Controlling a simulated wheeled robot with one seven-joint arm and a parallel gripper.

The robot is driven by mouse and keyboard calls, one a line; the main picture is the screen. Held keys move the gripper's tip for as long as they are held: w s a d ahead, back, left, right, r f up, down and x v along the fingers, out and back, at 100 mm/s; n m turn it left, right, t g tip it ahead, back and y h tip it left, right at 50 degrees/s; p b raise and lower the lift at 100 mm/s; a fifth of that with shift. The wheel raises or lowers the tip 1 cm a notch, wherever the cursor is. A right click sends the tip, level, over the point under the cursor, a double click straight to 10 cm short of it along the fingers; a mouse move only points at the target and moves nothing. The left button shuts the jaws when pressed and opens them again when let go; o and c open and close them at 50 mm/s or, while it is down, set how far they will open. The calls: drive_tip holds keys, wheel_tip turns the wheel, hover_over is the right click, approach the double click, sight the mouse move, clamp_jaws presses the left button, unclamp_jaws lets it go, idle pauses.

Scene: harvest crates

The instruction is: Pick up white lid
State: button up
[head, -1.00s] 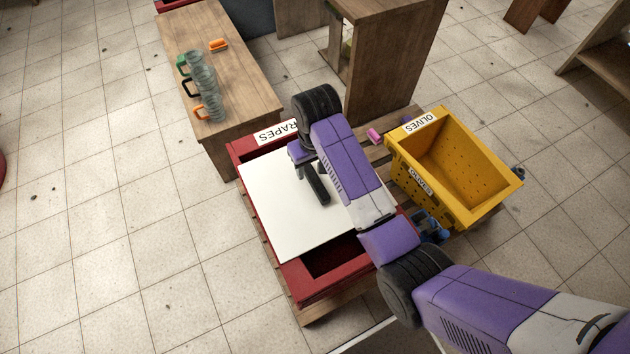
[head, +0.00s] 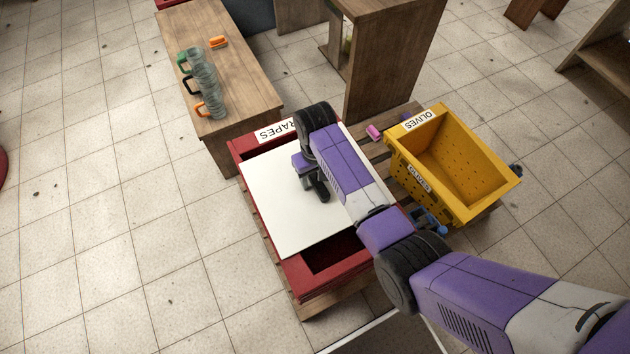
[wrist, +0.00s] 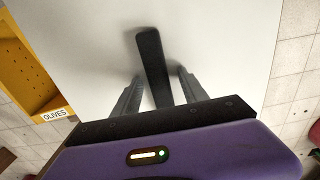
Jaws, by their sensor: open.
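The white lid (head: 280,205) lies flat across the red crate (head: 240,150) labelled GRAPES, leaving a dark opening at its near end and a narrow gap at its far end. It fills most of the wrist view (wrist: 85,60). A black bar handle (wrist: 149,45) stands on the lid. My gripper (wrist: 160,75) is open over the lid, with one finger on each side of the handle and a gap to both. In the head view my arm hides part of the lid and most of the gripper (head: 310,183).
A yellow crate (head: 490,192) labelled OLIVES stands close on the right. A wooden bench (head: 235,80) with several glass mugs (head: 203,85) is at the far left. A wooden cabinet (head: 395,60) stands behind. The tiled floor at left is clear.

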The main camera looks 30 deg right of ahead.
clamp_jaws()
drive_tip(key=shift+r, duration=0.1)
idle(1.2)
